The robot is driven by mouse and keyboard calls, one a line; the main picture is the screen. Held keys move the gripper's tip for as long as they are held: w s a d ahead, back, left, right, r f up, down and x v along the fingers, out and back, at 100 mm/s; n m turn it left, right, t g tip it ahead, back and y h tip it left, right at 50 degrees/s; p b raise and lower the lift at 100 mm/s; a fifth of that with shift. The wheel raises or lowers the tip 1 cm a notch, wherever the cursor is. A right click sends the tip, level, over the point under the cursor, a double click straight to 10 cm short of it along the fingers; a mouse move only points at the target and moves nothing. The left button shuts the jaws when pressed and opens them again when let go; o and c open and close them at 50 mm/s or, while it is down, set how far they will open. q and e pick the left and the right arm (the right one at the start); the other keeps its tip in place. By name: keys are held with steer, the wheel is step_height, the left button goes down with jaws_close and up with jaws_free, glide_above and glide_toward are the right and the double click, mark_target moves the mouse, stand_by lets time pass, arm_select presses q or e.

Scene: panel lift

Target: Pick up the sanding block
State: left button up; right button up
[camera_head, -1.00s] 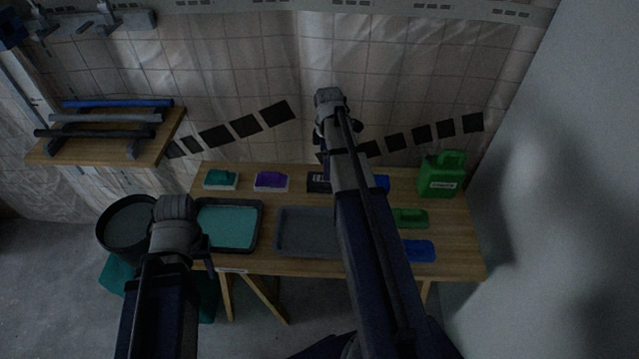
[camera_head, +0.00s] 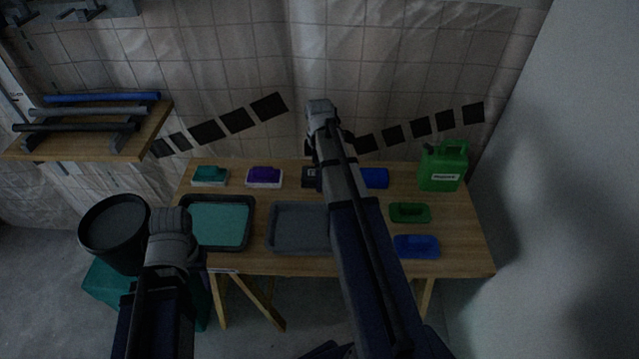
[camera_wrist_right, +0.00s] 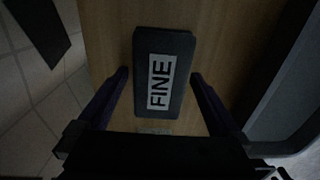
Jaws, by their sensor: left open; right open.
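The sanding block is a dark block with a white FINE label (camera_wrist_right: 159,84), lying on the wooden table in the right wrist view. In the head view it (camera_head: 311,178) is partly hidden behind my right arm. My right gripper (camera_wrist_right: 159,76) is open, with one finger on each side of the block in the picture; I cannot tell how far above it the fingers are. My left gripper (camera_head: 172,232) is open and empty, in front of the table's left end; its fingertips are hard to make out.
The wooden table (camera_head: 465,265) also carries a teal tray (camera_head: 218,222), a grey tray (camera_head: 296,228), a teal block (camera_head: 209,175), a purple block (camera_head: 264,177), green (camera_head: 410,212) and blue (camera_head: 417,246) pieces, and a green canister (camera_head: 443,168). A black bucket (camera_head: 113,232) stands left.

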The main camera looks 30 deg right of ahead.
steer(key=c, duration=1.3)
steer(key=shift+r, duration=0.15)
step_height(320, 180, up, 10)
steer(key=p, duration=1)
steer(key=o, duration=0.9)
steer(key=shift+c, duration=0.2)
steer(key=c, duration=0.6)
